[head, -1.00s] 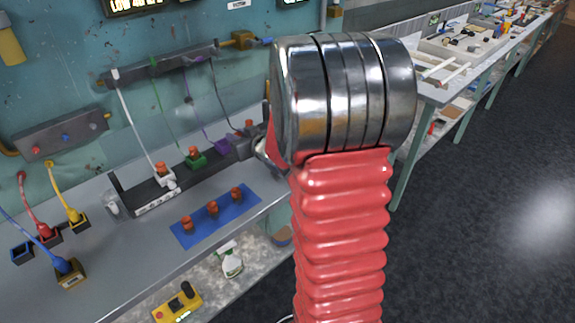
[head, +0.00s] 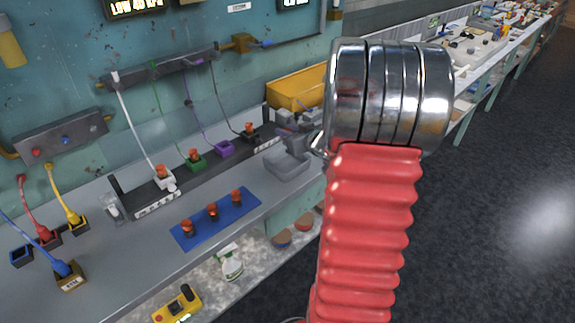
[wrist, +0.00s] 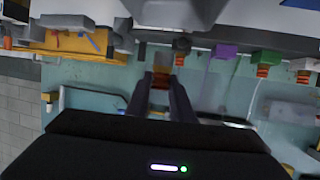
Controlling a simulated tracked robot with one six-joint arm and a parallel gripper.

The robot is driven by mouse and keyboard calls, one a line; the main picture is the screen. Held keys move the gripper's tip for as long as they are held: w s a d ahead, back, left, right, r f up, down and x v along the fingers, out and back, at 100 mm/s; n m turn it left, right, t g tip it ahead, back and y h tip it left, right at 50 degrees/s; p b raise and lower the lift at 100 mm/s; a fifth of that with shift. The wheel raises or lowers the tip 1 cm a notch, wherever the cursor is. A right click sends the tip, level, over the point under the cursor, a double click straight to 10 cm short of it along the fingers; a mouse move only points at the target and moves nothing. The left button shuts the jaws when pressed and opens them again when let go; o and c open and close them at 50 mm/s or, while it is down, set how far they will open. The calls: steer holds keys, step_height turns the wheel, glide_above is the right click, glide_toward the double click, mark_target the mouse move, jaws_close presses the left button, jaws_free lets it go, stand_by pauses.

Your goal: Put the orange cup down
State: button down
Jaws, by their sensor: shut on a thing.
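My gripper (wrist: 161,76) is shut on an orange cup (wrist: 161,82), which shows between its two dark fingers in the wrist view. In the head view my gripper (head: 290,133) is partly seen left of my silver wrist, above the grey bench, and the held cup cannot be made out there. Three similar orange cups (head: 212,209) stand on a blue mat (head: 228,217). Others sit at the white (head: 164,179), green (head: 196,163) and dark (head: 249,135) blocks. No cup shows at the purple block (head: 224,149).
A grey tray (head: 288,169) lies on the bench just below my gripper. A yellow bin (head: 297,91) stands behind it against the wall. Coloured cables hang down to the blocks. Bare bench (head: 130,245) lies left of the mat.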

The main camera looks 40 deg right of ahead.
steer(key=shift+f, duration=3.05)
steer(key=shift+f, duration=1.85)
steer(key=shift+f, duration=0.1)
steer(key=c, duration=1.6)
jaws_free()
steer(key=shift+o, duration=0.2)
steer(key=v, duration=1.2)
